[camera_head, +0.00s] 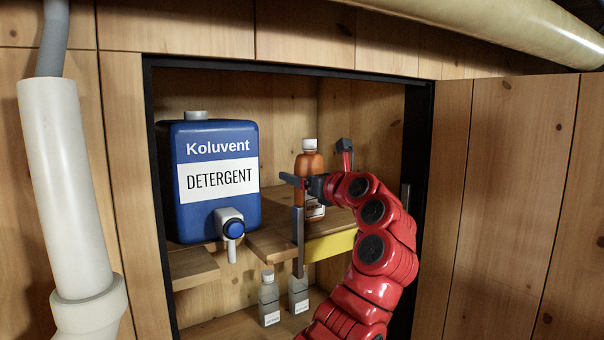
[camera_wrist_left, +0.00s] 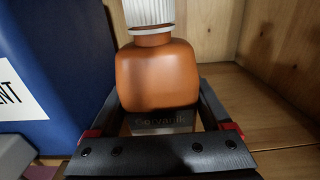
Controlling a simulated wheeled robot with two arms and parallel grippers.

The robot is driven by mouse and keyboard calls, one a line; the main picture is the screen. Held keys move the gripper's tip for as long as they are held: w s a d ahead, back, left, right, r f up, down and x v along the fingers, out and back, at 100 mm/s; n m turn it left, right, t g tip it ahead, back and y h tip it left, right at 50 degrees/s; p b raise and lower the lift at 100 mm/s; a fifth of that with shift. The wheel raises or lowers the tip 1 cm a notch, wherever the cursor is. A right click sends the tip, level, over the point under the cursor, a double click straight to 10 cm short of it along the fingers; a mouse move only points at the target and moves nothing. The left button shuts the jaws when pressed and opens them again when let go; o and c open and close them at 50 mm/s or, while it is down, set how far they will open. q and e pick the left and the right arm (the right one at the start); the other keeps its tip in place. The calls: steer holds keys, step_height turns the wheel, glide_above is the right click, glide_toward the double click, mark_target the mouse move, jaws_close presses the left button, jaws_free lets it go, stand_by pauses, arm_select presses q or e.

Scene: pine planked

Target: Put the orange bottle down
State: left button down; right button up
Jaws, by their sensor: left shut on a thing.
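The orange bottle (camera_head: 310,165) with a white cap is upright inside the cupboard, right of the blue detergent container. My left gripper (camera_head: 305,185), on the red arm, is shut around its body. In the left wrist view the orange bottle (camera_wrist_left: 158,75) stands between the two dark fingers of my left gripper (camera_wrist_left: 160,108), its label partly hidden by the gripper. Its base is just over or on the wooden shelf (camera_head: 272,245); I cannot tell whether it touches. My right gripper is not in view.
The blue detergent container (camera_head: 190,218) with a spout stands close on the left. Two small grey bottles (camera_head: 269,300) (camera_head: 299,292) stand on the lower level. A yellow strip (camera_head: 330,246) edges the shelf on the right. The dark cupboard frame (camera_head: 418,150) bounds the right side.

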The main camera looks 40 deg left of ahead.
arm_select(q)
steer(key=shift+a, duration=0.15)
steer(key=shift+f, duration=0.15)
steer(key=shift+c, duration=1)
jaws_free()
steer(key=shift+o, duration=1)
